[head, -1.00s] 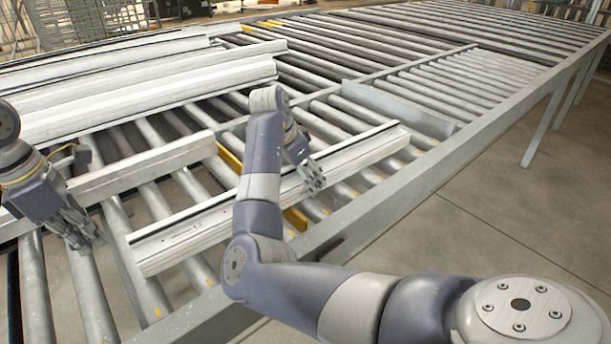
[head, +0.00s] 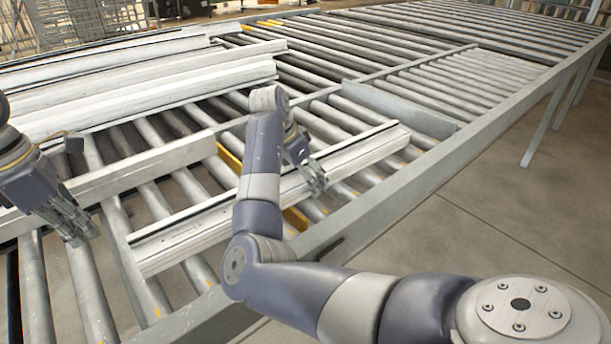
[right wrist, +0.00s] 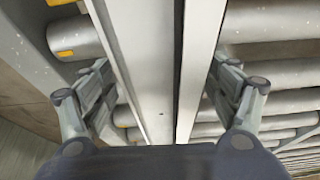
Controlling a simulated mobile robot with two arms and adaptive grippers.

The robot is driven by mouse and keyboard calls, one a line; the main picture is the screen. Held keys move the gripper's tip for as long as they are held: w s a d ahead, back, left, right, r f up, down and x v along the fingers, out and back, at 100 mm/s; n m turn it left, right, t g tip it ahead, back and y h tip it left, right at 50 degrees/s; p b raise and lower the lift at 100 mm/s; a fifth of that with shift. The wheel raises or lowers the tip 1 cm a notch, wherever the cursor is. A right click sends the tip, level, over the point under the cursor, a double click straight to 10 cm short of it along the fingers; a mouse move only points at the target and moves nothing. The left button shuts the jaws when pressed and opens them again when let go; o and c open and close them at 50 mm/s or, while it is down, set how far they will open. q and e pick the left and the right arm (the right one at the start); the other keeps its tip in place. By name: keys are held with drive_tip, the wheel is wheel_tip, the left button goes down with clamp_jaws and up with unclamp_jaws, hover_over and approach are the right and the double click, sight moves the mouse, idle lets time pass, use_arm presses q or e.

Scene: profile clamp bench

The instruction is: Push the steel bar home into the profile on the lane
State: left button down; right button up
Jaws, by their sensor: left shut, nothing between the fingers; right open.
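The pale aluminium profile (head: 200,232) lies at a slant across the lane's rollers, with a dark groove along its top. In the right wrist view the profile (right wrist: 143,70) runs between the spread fingers of my right gripper (right wrist: 163,80), one on each side. I cannot pick out the steel bar separately from the profile in either view. My left gripper (head: 82,236) is shut and empty, left of the profile's near end and apart from it.
A grey straight rail (head: 150,168) lies behind the profile. Long pale profiles (head: 140,90) are stacked at the back left. A grey plate (head: 405,108) stands beyond the profile's far end. The frame edge (head: 400,190) runs along the lane's right. Rollers at the back right are clear.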

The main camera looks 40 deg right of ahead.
drive_tip(key=v, duration=1.2)
